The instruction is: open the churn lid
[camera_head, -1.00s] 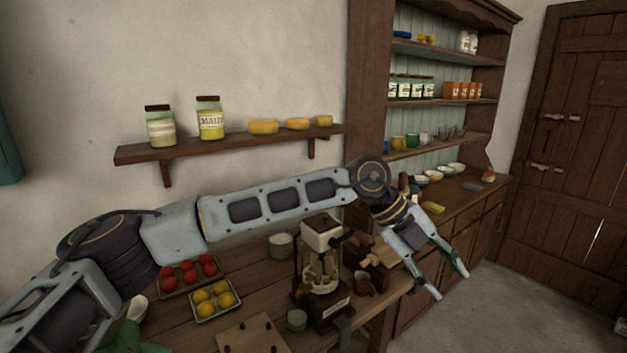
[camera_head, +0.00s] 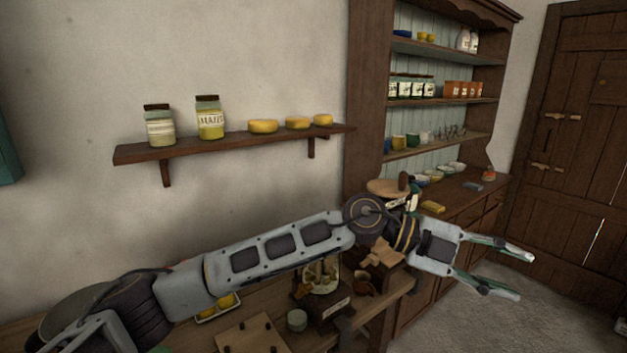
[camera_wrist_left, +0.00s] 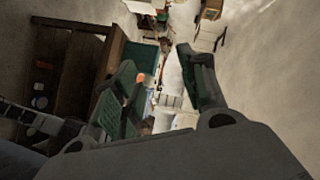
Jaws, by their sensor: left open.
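A round tan wooden lid (camera_head: 386,187) with a dark upright knob shows just above my left arm's wrist joint, at the near end of the dresser counter. It looks like the churn lid, and it appears flat. My arm hides most of what is under it, so I cannot tell the churn's body or whether the lid is seated. My left gripper (camera_head: 525,277) is open and empty, to the right of the lid and apart from it, over the floor in front of the dresser. Its two spread fingers also show in the left wrist view (camera_wrist_left: 160,75). My right gripper is not in view.
A shelf (camera_head: 235,143) with jars runs along the wall. The dresser counter holds bowls and a yellow block (camera_head: 433,207). Floor right of the dresser is clear.

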